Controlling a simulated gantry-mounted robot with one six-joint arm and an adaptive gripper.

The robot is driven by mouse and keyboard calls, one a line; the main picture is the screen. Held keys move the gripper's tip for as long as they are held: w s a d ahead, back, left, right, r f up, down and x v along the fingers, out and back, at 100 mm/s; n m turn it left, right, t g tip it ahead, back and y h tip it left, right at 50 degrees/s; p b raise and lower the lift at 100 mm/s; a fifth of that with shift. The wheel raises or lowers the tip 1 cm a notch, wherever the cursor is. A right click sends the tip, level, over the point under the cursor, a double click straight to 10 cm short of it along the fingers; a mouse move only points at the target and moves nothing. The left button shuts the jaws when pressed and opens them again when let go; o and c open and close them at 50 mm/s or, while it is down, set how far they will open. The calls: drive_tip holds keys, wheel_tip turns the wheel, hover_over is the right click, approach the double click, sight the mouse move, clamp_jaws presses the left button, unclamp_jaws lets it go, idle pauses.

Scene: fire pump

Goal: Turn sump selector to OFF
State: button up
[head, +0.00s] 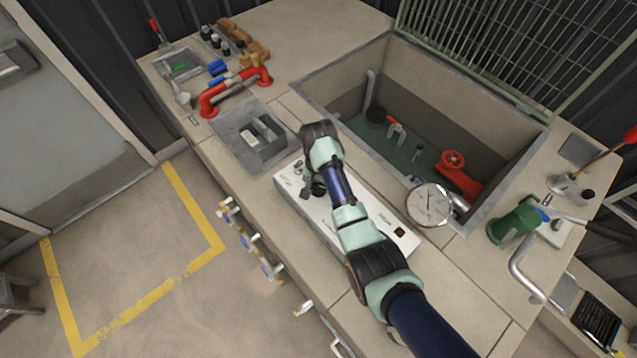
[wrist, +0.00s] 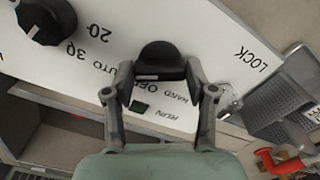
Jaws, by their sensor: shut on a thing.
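A white control panel (head: 326,219) lies on the bench in the head view, partly covered by my arm. In the wrist view, the panel (wrist: 220,60) carries a black selector knob (wrist: 160,57) with AUTO, OFF and HAND-like lettering around its lower side. My gripper (wrist: 160,72) is shut on this knob, one finger on each side. A short pale mark shows on the knob's lower edge, left of its middle; I cannot tell which position is set. In the head view my gripper (head: 310,187) is over the panel's left part, its fingers hard to make out.
Another black knob (wrist: 46,20), near the marks 20 and 30, sits left of the held one. Red piping (head: 236,88) stands farther left.

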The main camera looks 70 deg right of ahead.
drive_tip(key=shift+r, duration=0.1)
drive_tip(key=shift+r+n+p, duration=0.15)
drive_tip(key=shift+n+p, duration=0.85)
drive_tip(key=shift+p, duration=0.1)
drive_tip(key=n+p, duration=0.1)
drive_tip(key=n, duration=0.1)
drive_tip(key=shift+n+p, duration=0.4)
drive_tip(key=n+p, duration=0.1)
drive_tip(key=n, duration=0.2)
drive_tip(key=shift+p, duration=0.3)
drive_tip(key=shift+f+n+p, duration=0.2)
drive_tip(key=shift+n+p, duration=0.3)
drive_tip(key=shift+n, duration=1.3)
drive_tip(key=o, duration=1.2)
drive_tip(key=shift+c, duration=0.2)
